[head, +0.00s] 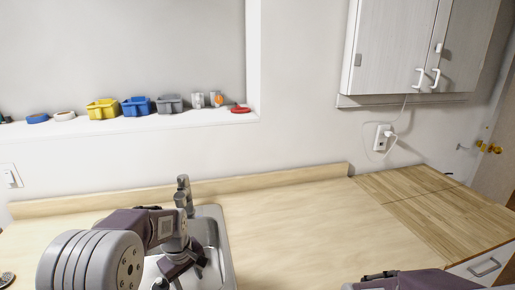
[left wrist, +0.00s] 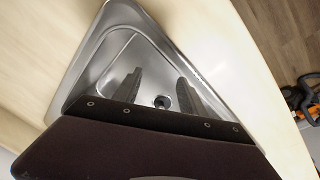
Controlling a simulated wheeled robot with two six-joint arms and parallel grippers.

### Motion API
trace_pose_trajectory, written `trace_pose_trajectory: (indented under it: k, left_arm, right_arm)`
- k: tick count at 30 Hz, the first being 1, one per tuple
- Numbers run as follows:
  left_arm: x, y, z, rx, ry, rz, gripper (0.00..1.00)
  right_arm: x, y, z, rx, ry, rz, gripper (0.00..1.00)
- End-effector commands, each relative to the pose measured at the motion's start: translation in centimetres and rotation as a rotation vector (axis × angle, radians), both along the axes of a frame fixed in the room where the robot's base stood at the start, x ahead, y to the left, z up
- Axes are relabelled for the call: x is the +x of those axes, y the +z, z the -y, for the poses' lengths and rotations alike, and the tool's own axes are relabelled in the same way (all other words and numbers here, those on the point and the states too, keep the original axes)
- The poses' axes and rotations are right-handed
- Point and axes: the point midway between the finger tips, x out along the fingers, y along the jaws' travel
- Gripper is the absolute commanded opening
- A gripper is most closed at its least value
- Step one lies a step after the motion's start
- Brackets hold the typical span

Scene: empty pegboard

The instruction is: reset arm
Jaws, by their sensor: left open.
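My left arm comes in from the left in the head view, with its gripper (head: 172,278) pointing down over the sink (head: 214,240). In the left wrist view the gripper (left wrist: 158,90) is open, its two grey fingers apart with nothing between them. The sink basin (left wrist: 106,55) and its drain lie below the fingers. Part of my right arm shows at the bottom right of the head view; its fingers cannot be seen.
The faucet (head: 183,192) stands at the sink's back edge, close to my left arm. The wooden counter (head: 300,225) is clear to the right. Yellow (head: 102,110), blue (head: 137,107) and grey (head: 169,104) bins stand on the ledge. A cabinet (head: 398,45) hangs at upper right.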

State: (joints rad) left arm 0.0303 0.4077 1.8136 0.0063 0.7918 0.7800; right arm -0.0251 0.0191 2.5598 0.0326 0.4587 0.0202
Motion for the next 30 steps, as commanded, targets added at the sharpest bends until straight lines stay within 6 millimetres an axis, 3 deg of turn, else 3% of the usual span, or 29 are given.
trace_pose_trajectory:
  k: [5, 9, 12, 17, 30]
  left_arm:
    - [-7.2, 0.7, 1.6, 0.017, -0.218, 0.011, 0.49]
    - [-14.4, -1.3, 2.1, 0.041, -0.479, -0.011, 0.49]
    - [-17.7, -3.4, 2.0, 0.05, -0.659, -0.046, 0.49]
    - [-16.9, -3.3, 2.0, 0.075, -0.785, -0.013, 0.49]
    - [-16.9, -3.3, 2.0, 0.075, -0.788, -0.015, 0.49]
  right_arm:
    - [0.0, 0.0, 0.0, 0.0, 0.0, 0.0, 0.49]
    - [0.0, 0.0, 0.0, 0.0, 0.0, 0.0, 0.49]
    - [0.0, 0.0, 0.0, 0.0, 0.0, 0.0, 0.49]
    - [0.0, 0.0, 0.0, 0.0, 0.0, 0.0, 0.49]
    - [0.0, 0.0, 0.0, 0.0, 0.0, 0.0, 0.49]
